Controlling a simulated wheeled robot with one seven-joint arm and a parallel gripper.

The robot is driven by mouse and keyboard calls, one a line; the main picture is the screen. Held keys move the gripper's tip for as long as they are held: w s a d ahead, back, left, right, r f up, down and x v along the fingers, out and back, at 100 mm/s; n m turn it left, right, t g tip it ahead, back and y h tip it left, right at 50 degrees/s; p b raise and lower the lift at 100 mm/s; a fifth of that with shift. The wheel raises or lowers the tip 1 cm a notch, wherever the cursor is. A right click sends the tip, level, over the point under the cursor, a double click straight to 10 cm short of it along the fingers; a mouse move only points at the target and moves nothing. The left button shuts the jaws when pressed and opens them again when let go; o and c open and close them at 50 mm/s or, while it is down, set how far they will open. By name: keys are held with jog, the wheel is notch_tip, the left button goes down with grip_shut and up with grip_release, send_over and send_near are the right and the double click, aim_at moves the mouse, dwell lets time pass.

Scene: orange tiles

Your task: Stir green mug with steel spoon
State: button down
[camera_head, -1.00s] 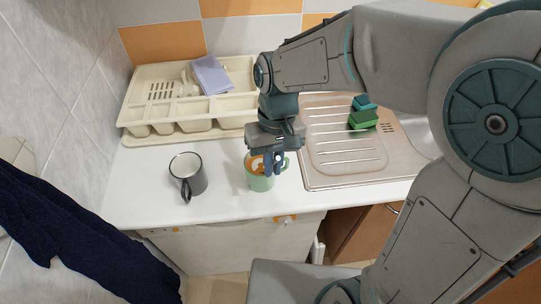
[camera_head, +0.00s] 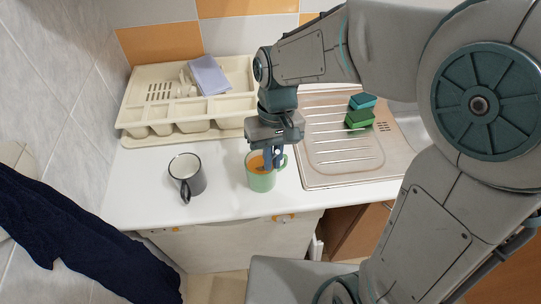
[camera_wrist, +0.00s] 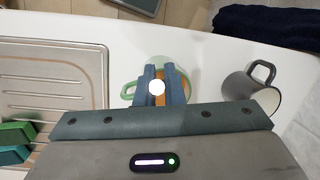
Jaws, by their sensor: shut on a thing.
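The green mug (camera_head: 260,179) stands upright on the white counter, with orange-brown contents showing inside its rim. My gripper (camera_head: 272,160) points down with its fingertips at the mug's opening. In the wrist view my gripper's fingers (camera_wrist: 158,90) are close together over the green mug (camera_wrist: 130,90), covering most of it. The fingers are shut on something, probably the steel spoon. A small bright round spot (camera_wrist: 157,87) shows between them, and I cannot tell whether it is the spoon's end. The rest of the spoon is hidden by the fingers and the mug.
A grey mug (camera_head: 187,177) stands left of the green mug; it shows at the right in the wrist view (camera_wrist: 252,92). A cream dish rack (camera_head: 160,115) is behind, with a folded cloth (camera_head: 209,76). The steel drainboard (camera_head: 340,150) with green sponges (camera_head: 360,112) is at right.

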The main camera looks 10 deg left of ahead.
notch_tip(320, 180, up, 8)
jog(key=s+d+p, duration=0.2)
jog(key=p, duration=0.4)
jog(key=shift+s+d+r, duration=0.15)
jog(key=shift+s+d, duration=0.05)
jog(key=shift+s, duration=0.05)
jog(key=shift+r, duration=0.1)
dwell(0.8)
jog(key=p+v, duration=0.1)
jog(key=v, duration=0.1)
jog(key=s+p+v, duration=0.1)
jog(key=p+v, duration=0.1)
jog(key=shift+w+r, duration=0.1)
jog(key=shift+r, duration=0.3)
jog(key=shift+a, duration=0.1)
